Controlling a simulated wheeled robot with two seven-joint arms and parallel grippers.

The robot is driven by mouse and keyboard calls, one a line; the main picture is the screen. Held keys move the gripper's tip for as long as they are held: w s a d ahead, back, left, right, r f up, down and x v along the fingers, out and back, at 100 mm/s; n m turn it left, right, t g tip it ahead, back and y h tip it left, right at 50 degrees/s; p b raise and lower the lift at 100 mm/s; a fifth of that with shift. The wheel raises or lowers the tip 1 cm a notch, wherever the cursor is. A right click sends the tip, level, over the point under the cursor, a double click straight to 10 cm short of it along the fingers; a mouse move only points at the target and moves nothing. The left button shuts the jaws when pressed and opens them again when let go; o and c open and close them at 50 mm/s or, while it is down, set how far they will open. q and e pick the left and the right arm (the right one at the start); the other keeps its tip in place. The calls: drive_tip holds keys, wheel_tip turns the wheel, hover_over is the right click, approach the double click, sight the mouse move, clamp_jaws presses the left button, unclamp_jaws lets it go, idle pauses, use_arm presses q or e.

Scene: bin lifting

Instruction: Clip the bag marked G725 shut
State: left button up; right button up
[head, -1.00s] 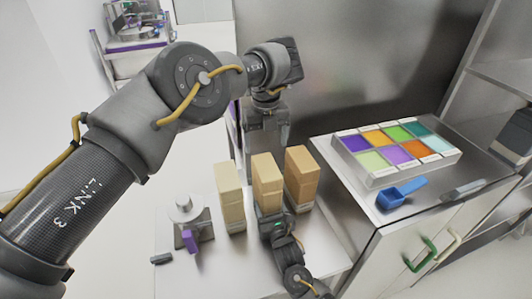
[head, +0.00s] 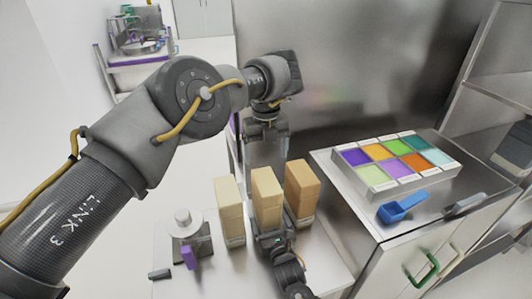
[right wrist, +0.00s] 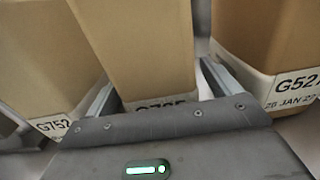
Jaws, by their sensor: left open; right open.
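Three upright tan paper bags stand in a row on the table. The middle bag (head: 266,190) has a label (right wrist: 165,104) mostly hidden behind my right gripper in the right wrist view; its mark looks like G725. The left bag (head: 229,205) reads G752 and the right bag (head: 301,183) reads G527 in the wrist view. My right gripper (right wrist: 155,85) is open, with one finger on each side of the middle bag's lower part; I cannot tell if they touch it. My left gripper (head: 266,155) is open, pointing down above and behind the middle bag. No clip is visible in it.
A grey device with a round top (head: 184,222) and a purple part (head: 188,257) stands left of the bags. A small dark bar (head: 160,274) lies near it. The right counter holds a tray of coloured compartments (head: 375,187) and a blue scoop (head: 403,206).

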drive_tip(key=b+v, duration=0.1)
drive_tip(key=v, duration=0.8)
drive_tip(key=shift+s+d+f, duration=0.1)
drive_tip(key=shift+s+d, duration=0.1)
drive_tip(key=shift+s, duration=0.1)
drive_tip(key=shift+s+d, duration=0.1)
drive_tip(key=shift+s, duration=0.3)
